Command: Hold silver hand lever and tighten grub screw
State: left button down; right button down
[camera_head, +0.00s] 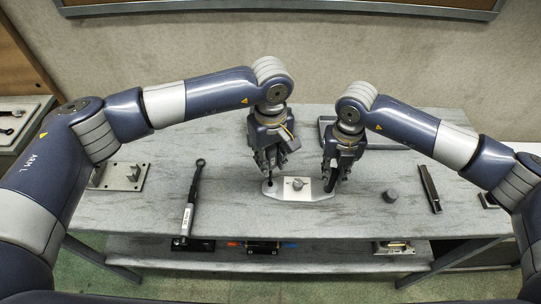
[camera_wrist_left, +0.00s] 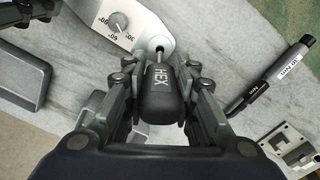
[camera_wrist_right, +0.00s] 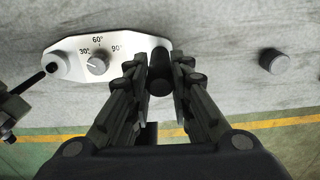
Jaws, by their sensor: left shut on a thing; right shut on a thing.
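The silver hand lever (camera_head: 307,194) is a flat light plate lying near the table's front middle, with a round dial knob (camera_wrist_right: 97,64) marked 30, 60 and 90 degrees. My left gripper (camera_head: 270,176) is shut on a black hex driver (camera_wrist_left: 163,90) labelled HEX, over the lever's left end. The driver's thin shaft points down at the boss there; the grub screw is hidden, and I cannot tell if the tip is seated. My right gripper (camera_head: 331,184) is shut on the black cylindrical handle (camera_wrist_right: 160,76) at the lever's right end.
A grey cylinder (camera_head: 390,196) and a dark bar (camera_head: 429,189) lie to the right. A long black tool with a white label (camera_head: 188,215) and a metal bracket plate (camera_head: 122,177) are to the left. A grey tray (camera_wrist_left: 30,75) sits behind. The front edge is close.

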pick_arm(q)
jog(key=shift+f, duration=1)
dwell(0.4)
jog(key=c, duration=1.9)
grip_release()
jog(key=shift+f, duration=0.1)
grip_shut()
